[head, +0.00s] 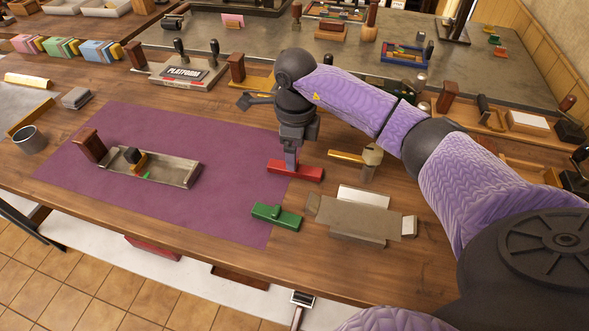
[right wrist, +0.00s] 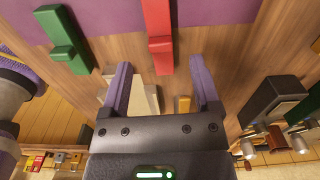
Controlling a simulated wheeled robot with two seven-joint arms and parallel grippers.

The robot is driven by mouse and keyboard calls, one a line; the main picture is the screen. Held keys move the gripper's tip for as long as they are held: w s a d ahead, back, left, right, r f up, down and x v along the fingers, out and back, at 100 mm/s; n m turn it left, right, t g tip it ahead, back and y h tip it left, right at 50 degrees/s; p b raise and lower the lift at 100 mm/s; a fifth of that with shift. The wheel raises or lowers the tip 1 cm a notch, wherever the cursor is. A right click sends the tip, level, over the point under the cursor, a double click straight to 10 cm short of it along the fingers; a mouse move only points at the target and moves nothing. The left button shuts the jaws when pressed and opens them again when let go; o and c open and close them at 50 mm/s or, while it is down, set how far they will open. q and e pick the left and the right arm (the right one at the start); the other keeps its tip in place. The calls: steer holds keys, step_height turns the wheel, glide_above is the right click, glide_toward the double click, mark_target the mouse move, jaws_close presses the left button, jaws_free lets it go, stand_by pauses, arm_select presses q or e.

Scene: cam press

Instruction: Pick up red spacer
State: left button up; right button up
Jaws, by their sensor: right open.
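The red spacer (head: 295,171) is a long red bar with a raised block, lying at the right edge of the purple mat. In the right wrist view the red spacer (right wrist: 158,30) reaches in from the top, its near end between the fingertips, with a gap on each side. My right gripper (head: 291,160) points down just over the spacer's middle in the head view. It is open and empty; its two fingers (right wrist: 160,66) stand apart. Whether a finger touches the bar I cannot tell. My left gripper is not in view.
A similar green piece (head: 276,216) lies in front of the red one. A grey fixture (head: 355,219) stands to the right, with a brass-coloured handle (head: 346,156) behind it. A grey tray (head: 180,172) sits on the purple mat (head: 224,205), whose middle is mostly clear.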

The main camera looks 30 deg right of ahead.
step_height(320, 180, down, 5)
steer(key=shift+r+b, duration=0.1)
steer(key=shift+b, duration=0.5)
steer(key=shift+w+r, duration=0.1)
jaws_close()
